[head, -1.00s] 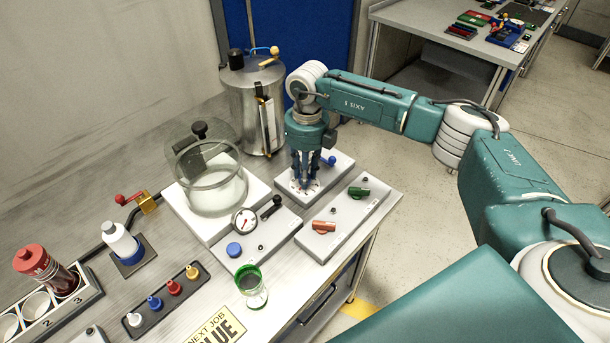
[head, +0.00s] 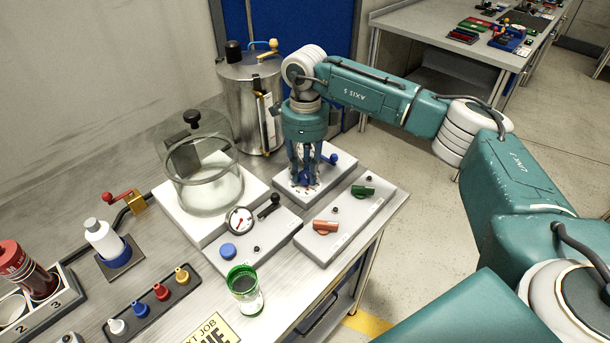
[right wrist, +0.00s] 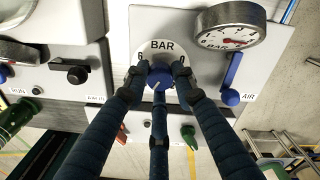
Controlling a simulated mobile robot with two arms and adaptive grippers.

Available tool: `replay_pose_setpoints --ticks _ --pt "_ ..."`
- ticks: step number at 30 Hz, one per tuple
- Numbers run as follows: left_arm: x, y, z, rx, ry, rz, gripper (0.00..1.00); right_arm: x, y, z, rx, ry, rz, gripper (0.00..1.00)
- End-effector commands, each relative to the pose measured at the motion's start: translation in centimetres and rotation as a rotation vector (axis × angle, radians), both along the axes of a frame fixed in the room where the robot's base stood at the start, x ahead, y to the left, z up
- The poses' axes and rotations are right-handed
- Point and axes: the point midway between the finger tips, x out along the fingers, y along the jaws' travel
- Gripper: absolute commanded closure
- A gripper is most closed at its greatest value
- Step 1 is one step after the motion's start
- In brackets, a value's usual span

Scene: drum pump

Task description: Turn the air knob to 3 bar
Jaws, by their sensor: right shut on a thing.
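The blue air knob (right wrist: 160,78) sits on a white dial marked BAR in the right wrist view, with a pale pointer mark on it. My right gripper (right wrist: 159,70) is shut on this knob, with its dark blue fingers around it. In the head view my right gripper (head: 304,182) points straight down on the air panel (head: 322,201), and its fingers hide the knob. A round pressure gauge (right wrist: 230,24) stands beside the dial; its needle reading is too small to tell. My left gripper is not in view.
A blue air lever (head: 332,158) stands close to the right gripper. A panel with red and green handles (head: 345,222) lies in front. A glass bell jar (head: 200,175), a steel drum (head: 250,105) and a green-rimmed cup (head: 245,290) stand nearby.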

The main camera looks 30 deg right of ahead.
Motion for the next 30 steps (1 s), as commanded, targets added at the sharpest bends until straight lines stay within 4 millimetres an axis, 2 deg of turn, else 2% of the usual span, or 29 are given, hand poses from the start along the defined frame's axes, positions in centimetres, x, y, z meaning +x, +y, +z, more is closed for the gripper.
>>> replay_pose_setpoints --ticks 3,15,30 --pt "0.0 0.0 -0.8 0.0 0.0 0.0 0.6 0.2 0.0 -0.1 0.001 -0.006 0.107 1.0" --pt "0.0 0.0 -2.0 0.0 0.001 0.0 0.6 0.2 0.0 0.1 -0.001 -0.005 0.397 1.0" --pt "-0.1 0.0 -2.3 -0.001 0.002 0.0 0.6 0.2 0.1 0.2 0.0 -0.007 0.513 1.0"
